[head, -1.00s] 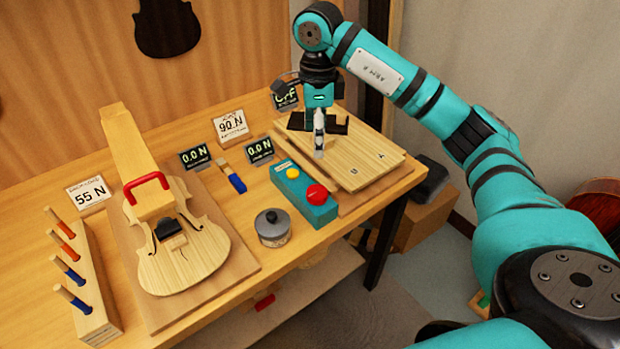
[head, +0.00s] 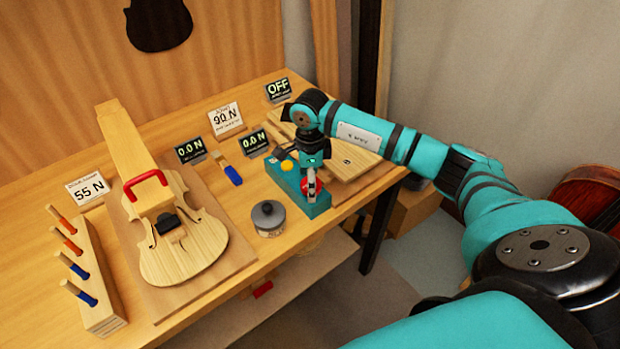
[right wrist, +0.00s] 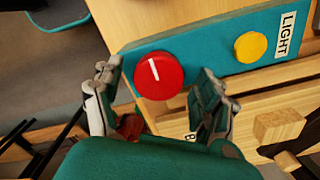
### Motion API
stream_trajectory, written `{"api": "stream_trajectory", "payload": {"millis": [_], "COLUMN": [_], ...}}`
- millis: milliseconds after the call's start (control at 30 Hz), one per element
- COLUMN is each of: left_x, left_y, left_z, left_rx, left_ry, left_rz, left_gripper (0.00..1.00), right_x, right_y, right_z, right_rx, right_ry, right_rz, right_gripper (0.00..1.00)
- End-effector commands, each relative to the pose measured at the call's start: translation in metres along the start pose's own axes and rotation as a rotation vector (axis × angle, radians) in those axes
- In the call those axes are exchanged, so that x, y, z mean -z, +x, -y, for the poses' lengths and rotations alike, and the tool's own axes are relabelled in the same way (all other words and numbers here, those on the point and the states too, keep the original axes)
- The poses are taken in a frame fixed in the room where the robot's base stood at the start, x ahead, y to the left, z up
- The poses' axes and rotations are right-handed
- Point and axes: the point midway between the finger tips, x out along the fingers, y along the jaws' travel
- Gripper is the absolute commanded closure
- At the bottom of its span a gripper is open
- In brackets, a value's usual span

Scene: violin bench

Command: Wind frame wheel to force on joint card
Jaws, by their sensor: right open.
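The joint card (head: 226,118) reads 90 N and stands at the back of the bench. A teal box (head: 317,208) carries a red round knob (right wrist: 160,75) with a white pointer line, a yellow button (right wrist: 249,47) and a LIGHT label. My right gripper (head: 311,192) is over the knob. In the right wrist view the open fingers of my right gripper (right wrist: 157,80) stand on either side of the knob, with gaps visible. The readout behind the box (head: 254,141) shows 0.0 N. My arm partly hides the boards (head: 352,165) beside the box. My left gripper is not in view.
A violin body (head: 185,250) lies on a board with a second 0.0 N readout (head: 190,151) and a 55 N card (head: 87,187) behind it.

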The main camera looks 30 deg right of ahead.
Motion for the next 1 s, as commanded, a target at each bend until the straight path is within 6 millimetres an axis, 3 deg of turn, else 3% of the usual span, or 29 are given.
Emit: {"api": "stream_trajectory", "payload": {"millis": [233,667,1000], "left_x": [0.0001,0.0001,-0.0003], "left_y": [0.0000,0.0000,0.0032], "left_z": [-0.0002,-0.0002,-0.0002], "left_rx": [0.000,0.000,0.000], "left_ry": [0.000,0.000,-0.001], "left_rz": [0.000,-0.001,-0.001], "left_gripper": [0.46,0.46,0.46], "right_x": [0.0000,0.0001,0.0002], "right_y": [0.0010,0.0005,0.0008], "right_z": [-0.0001,0.0001,0.0007], "right_rx": [0.000,0.001,0.002], "right_ry": [0.000,0.000,0.051], "right_rz": [0.000,0.000,0.000], "right_gripper": [0.26,0.82,0.83]}}
